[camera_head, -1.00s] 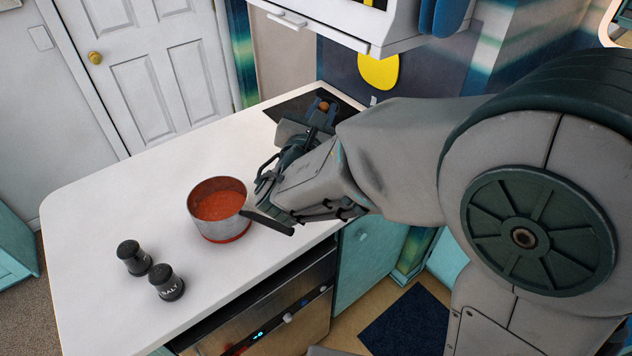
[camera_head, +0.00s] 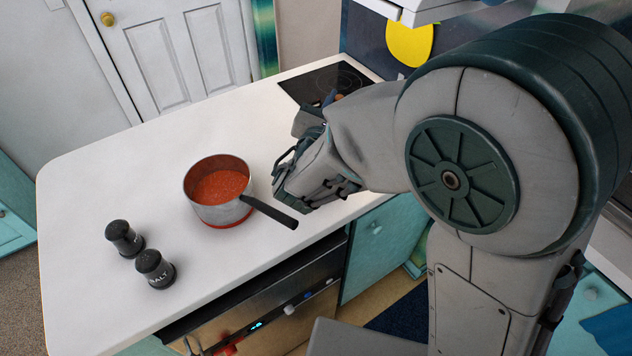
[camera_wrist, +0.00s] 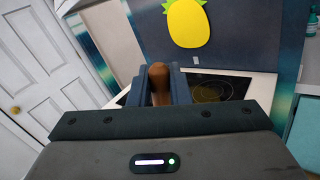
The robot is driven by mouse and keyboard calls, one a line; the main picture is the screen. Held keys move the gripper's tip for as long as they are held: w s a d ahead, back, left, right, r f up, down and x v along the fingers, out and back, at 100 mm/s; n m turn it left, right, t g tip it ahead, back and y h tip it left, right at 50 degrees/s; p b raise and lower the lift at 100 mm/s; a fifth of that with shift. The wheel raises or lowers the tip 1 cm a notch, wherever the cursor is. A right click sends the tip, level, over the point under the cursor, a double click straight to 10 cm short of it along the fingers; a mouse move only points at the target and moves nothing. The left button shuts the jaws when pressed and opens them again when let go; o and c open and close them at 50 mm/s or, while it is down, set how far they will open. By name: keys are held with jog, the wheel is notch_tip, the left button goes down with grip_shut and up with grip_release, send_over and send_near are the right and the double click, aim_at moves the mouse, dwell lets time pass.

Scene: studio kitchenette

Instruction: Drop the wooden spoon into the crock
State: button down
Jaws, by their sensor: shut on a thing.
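My gripper (camera_wrist: 160,88) is shut on the wooden spoon (camera_wrist: 159,80), whose brown rounded end shows between the two blue-grey fingers in the wrist view. In the head view, my gripper (camera_head: 328,105) is mostly hidden by my own wrist and arm, at the near side of the black cooktop. Only a small brown bit of the spoon shows there. Most of the spoon is hidden. I cannot make out the crock in either view.
A steel saucepan (camera_head: 206,210) of red sauce stands on the white counter (camera_head: 110,190), its black handle pointing right. Salt and pepper shakers (camera_head: 155,268) (camera_head: 124,238) stand at front left. A black cooktop (camera_head: 325,82) lies at the back; a yellow pineapple shape (camera_head: 409,42) hangs behind.

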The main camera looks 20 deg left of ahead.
jog(key=shift+f, duration=0.5)
jog(key=c, duration=1.3)
grip_release()
jog(key=s+b, duration=0.1)
jog(key=s, duration=0.3)
jog(key=s+b, duration=0.1)
jog(key=s, duration=0.4)
jog(key=s+b, duration=0.1)
jog(key=s, duration=0.4)
jog(key=shift+a+f+b, duration=0.25)
jog(key=shift+b, duration=0.1)
jog(key=shift+w, duration=0.1)
